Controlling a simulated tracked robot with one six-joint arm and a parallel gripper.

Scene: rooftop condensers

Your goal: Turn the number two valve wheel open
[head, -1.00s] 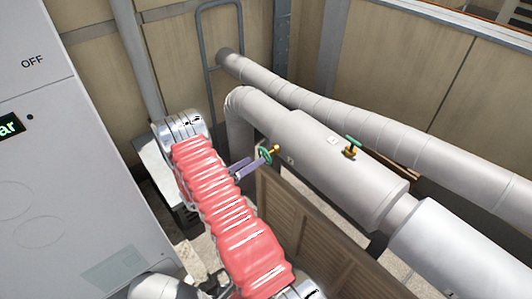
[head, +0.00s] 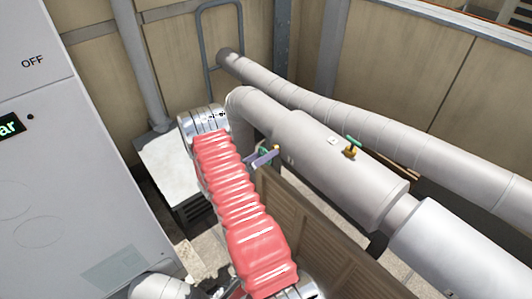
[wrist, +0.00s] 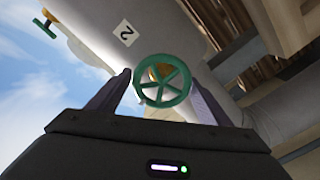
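The green spoked valve wheel (wrist: 162,81) sits on a brass stem on the underside of a grey pipe, beside a white label marked 2 (wrist: 125,33). In the wrist view my gripper (wrist: 161,78) is open, with one finger on each side of the wheel. The fingers look close to the rim; I cannot tell whether they touch it. In the head view my gripper (head: 265,159) is at the side of the thick pipe, and its fingers and my arm partly hide the wheel (head: 262,150).
Another green-handled brass valve (head: 351,146) stands on top of the thick pipe (head: 335,165); it also shows in the wrist view (wrist: 47,23). A brown slatted panel (head: 315,225) is below the pipe. A grey cabinet (head: 75,170) stands left of my arm.

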